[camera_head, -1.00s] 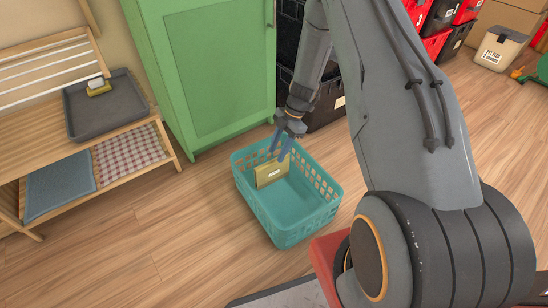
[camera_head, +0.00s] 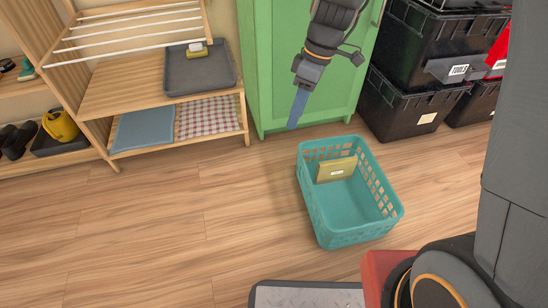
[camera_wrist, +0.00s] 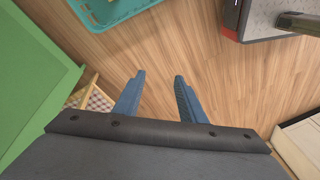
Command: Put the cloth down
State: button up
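My gripper (camera_wrist: 158,80) is open and empty; its two blue fingers stand apart with bare floor between them in the wrist view. In the head view my gripper (camera_head: 297,112) hangs in front of the green cabinet, above and left of the teal basket (camera_head: 352,236). A flat mustard-yellow piece with a pale label (camera_head: 336,169), which may be the folded cloth, stands leaning inside the basket at its far end. A red-and-white checked cloth (camera_head: 208,117) and a blue folded cloth (camera_head: 144,129) lie on the low wooden shelf at left.
A grey tray (camera_head: 212,78) with a small yellow item sits on the upper shelf. The green cabinet (camera_head: 262,60) stands behind the basket. Black totes (camera_head: 415,108) are stacked at right. The wooden floor at left front is clear.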

jog(key=s+a+r+m, duration=0.1)
jog(key=s+r, duration=0.3)
jog(key=s, duration=0.4)
jog(key=s+a+r+m+t, duration=0.1)
jog(key=s+r+m, duration=0.3)
jog(key=s, duration=0.5)
jog(key=s+a+r+m, duration=0.2)
jog(key=s+r, duration=0.2)
jog(key=s, duration=0.5)
jog(key=shift+a+m+h, duration=0.3)
jog(key=shift+a+h, duration=0.05)
jog(key=shift+h, duration=0.05)
jog(key=shift+r, duration=0.15)
jog(key=d+r+m+p, duration=0.2)
jog(key=d+r+p, duration=0.5)
jog(key=p, duration=0.5)
jog(key=d+r+m+h+p, duration=0.1)
jog(key=d+r+p, duration=0.5)
jog(key=r+p, duration=0.6)
jog(key=d+r+m+p, duration=0.3)
jog(key=d+r+p, duration=0.4)
jog(key=p, duration=0.7)
notch_tip(320, 180, up, 3)
jog(key=shift+d+f+m+h, duration=0.1)
jog(key=shift+d+m+h, duration=0.25)
jog(key=shift+m+h, duration=0.05)
